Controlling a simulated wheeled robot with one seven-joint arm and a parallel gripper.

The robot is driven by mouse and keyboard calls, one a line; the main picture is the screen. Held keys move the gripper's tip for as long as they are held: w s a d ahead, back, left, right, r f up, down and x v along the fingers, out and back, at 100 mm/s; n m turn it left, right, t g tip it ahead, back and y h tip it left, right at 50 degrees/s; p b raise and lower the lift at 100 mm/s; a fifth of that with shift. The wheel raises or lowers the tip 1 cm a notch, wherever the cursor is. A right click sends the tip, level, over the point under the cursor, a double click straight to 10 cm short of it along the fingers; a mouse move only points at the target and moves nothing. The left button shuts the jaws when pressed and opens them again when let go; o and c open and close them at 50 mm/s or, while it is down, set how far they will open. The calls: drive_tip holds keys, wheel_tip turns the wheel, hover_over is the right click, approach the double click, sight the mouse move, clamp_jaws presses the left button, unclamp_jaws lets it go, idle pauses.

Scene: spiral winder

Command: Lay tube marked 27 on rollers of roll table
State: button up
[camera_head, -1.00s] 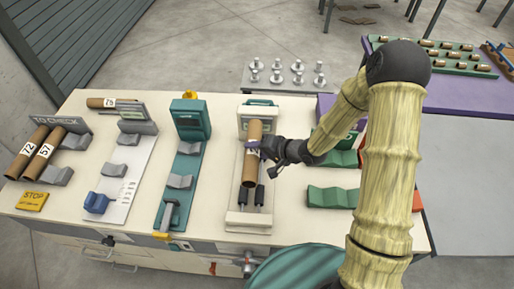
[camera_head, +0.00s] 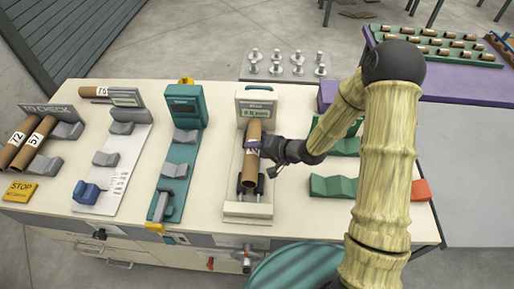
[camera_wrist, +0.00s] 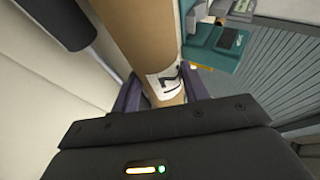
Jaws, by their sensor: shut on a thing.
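A brown cardboard tube (camera_head: 249,174) lies lengthwise over the black rollers (camera_head: 261,184) of the white roll table (camera_head: 247,210). My gripper (camera_head: 257,148) comes from the right and is shut on the tube's middle. In the wrist view the tube (camera_wrist: 145,35) passes between the two dark purple fingers (camera_wrist: 163,95). Its white label shows only part of a mark, so I cannot read the number for sure. A black roller (camera_wrist: 58,20) shows beside the tube. I cannot tell whether the tube rests fully on the rollers.
Left of the roll table stand a teal gauge (camera_head: 186,110) and a white slide with grey V-blocks (camera_head: 120,128). Tubes marked 72 (camera_head: 17,140) and 57 (camera_head: 37,142) lie on the far-left rack. Green V-blocks (camera_head: 333,187) stand to the right, near my arm.

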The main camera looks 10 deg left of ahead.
drive_tip(key=shift+f, duration=0.75)
drive_tip(key=o, duration=1.1)
drive_tip(key=shift+d, duration=0.1)
drive_tip(key=p+v, duration=0.1)
drive_tip(key=v, duration=1.6)
drive_tip(key=shift+s+d, duration=0.1)
drive_tip(key=shift+d, duration=0.05)
